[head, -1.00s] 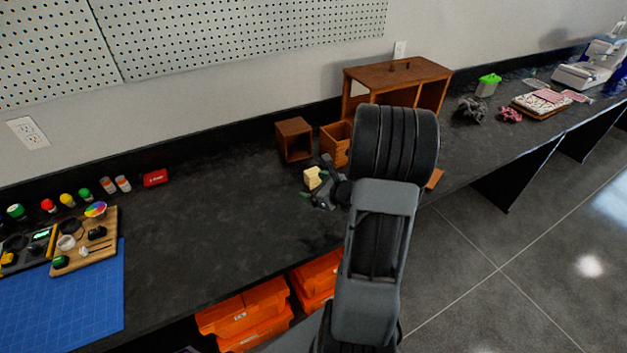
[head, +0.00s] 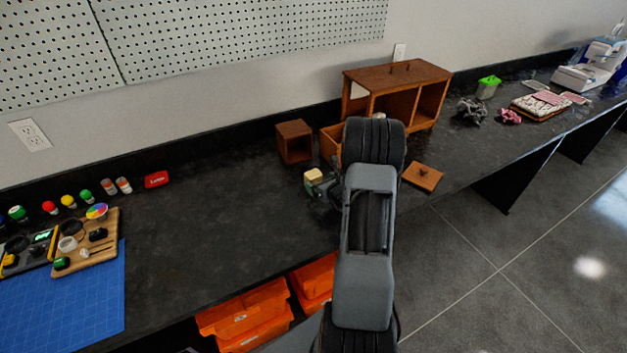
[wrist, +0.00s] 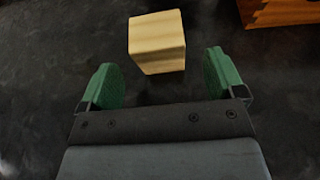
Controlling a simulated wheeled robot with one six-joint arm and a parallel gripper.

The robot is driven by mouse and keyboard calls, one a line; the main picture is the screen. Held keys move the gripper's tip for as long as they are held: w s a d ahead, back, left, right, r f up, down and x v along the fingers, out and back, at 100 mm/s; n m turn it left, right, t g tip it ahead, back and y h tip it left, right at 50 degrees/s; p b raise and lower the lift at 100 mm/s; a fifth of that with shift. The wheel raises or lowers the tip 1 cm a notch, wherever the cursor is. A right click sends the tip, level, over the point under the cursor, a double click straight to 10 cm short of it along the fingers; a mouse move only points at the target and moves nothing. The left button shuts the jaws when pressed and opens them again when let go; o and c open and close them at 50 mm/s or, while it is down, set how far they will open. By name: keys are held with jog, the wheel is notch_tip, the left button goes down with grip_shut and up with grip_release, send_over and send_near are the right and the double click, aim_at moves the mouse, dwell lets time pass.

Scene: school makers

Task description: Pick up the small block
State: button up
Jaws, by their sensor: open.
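The small block (head: 314,175) is pale wood and shows just left of my arm in the head view. In the wrist view the small block (wrist: 157,42) lies ahead of my gripper (wrist: 164,78), centred between its green-padded fingers and a little beyond their tips. My gripper (head: 316,186) is open and empty. In the head view it is low over the dark counter, right by the block, and partly hidden by my arm. The block appears apart from both fingers.
A small brown wooden box (head: 294,142) and a wooden cabinet (head: 398,75) stand behind the block. An open wooden drawer (head: 329,143) is partly behind my arm. A flat wooden panel (head: 422,177) lies to the right.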

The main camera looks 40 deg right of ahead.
aim_at(317, 180)
jog(key=shift+p+x, duration=0.45)
jog(key=shift+x, duration=1.95)
jog(key=shift+r, duration=0.1)
jog(key=c, duration=1)
